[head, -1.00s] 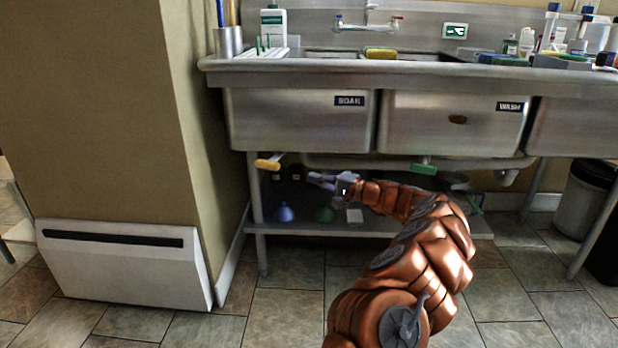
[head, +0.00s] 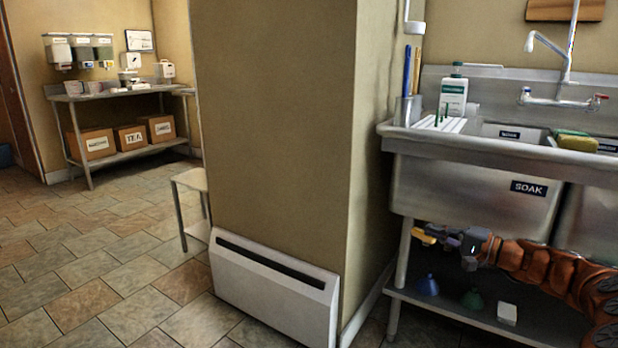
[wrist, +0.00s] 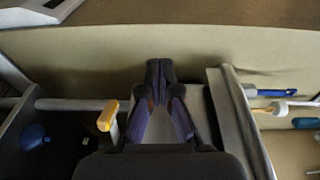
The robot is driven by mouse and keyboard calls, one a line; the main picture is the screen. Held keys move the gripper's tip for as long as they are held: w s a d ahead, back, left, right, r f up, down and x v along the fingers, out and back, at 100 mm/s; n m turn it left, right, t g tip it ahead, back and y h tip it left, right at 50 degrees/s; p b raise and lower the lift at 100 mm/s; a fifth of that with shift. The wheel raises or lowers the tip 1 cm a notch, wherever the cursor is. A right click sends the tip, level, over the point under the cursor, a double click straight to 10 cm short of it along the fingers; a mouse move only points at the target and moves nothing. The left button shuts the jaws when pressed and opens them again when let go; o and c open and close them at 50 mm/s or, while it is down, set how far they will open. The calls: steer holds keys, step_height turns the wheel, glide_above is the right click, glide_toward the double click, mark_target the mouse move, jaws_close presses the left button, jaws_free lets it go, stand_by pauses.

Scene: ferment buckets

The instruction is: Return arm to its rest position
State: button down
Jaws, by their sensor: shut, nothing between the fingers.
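My gripper (head: 452,238) is at the left end of the sink, below the SOAK basin (head: 480,195) and above the lower shelf. My copper-coloured arm reaches in from the right. In the wrist view my gripper (wrist: 158,68) shows with its dark purple fingers closed together and nothing between them. A yellow valve handle (head: 426,236) is close by the fingertips in the head view. In the wrist view the yellow handle (wrist: 108,116) lies left of the fingers, apart from them.
A wall pillar and a white heater (head: 272,295) stand left of the sink. Open tiled floor (head: 100,245) lies further left, before a shelving table (head: 125,97).

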steer(key=s+a+r+n+g+y+p, duration=0.25)
steer(key=s+a+r+g+p, duration=0.2)
steer(key=a+r, duration=0.6)
steer(key=s+a+r+n+g+h+p, duration=0.2)
steer(key=s+a+r+n+g+p, duration=0.1)
steer(key=s+a+r+p, duration=0.4)
steer(key=s+a+r+n+g+h+p, duration=0.25)
steer(key=s+a+r+p, duration=0.2)
steer(key=s+a, duration=0.5)
steer(key=s+d+r+n+g+h+p, duration=0.1)
steer(key=s+g+h+p, duration=0.1)
steer(key=s+p, duration=0.45)
steer(key=s+r+g+h+p, duration=0.1)
steer(key=s+r+h+p, duration=0.1)
steer(key=s+p, duration=0.45)
steer(key=s+d+r+h+p, duration=0.3)
steer(key=s+d+h+p, duration=0.3)
steer(key=s+d, duration=0.6)
steer(key=s+p, duration=0.2)
steer(key=s, duration=0.1)
steer(key=shift+s+r+m+g+h+p, duration=0.2)
steer(key=shift+s+m+g+h+p, duration=0.05)
steer(key=shift+m+g+h+p, duration=0.15)
